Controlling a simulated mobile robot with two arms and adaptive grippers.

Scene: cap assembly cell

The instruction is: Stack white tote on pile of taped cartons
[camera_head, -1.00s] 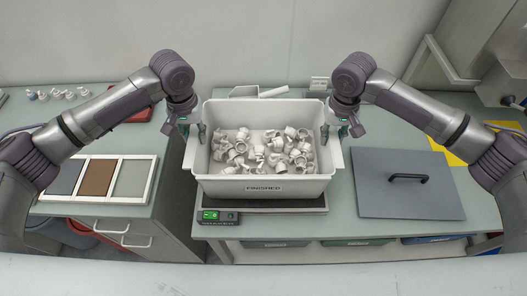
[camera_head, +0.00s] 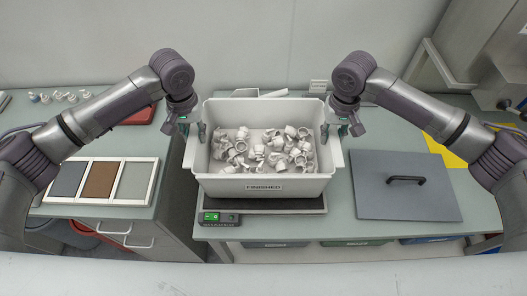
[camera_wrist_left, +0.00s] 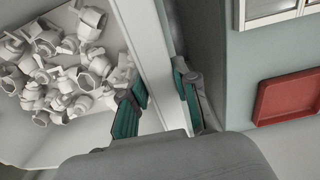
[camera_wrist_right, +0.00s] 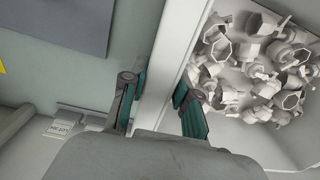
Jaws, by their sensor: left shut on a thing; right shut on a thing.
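The white tote (camera_head: 262,188), labelled FINISHED, is upright and holds many loose white caps or fittings (camera_head: 262,148). It is at the middle of the head view, above or on a dark scale-like platform (camera_head: 262,206); I cannot tell whether they touch. My left gripper (camera_head: 193,133) is shut on the tote's left rim; the left wrist view shows its fingers (camera_wrist_left: 160,98) on both sides of the wall. My right gripper (camera_head: 334,131) is shut on the right rim, which also shows between its fingers in the right wrist view (camera_wrist_right: 158,98). No pile of taped cartons is in view.
A grey lid-like panel with a black handle (camera_head: 407,185) lies on the bench to the right. A framed three-panel tray (camera_head: 102,181) is on the left bench, with a red tray (camera_head: 139,115) behind it. A small control box with a green light (camera_head: 218,217) sits in front.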

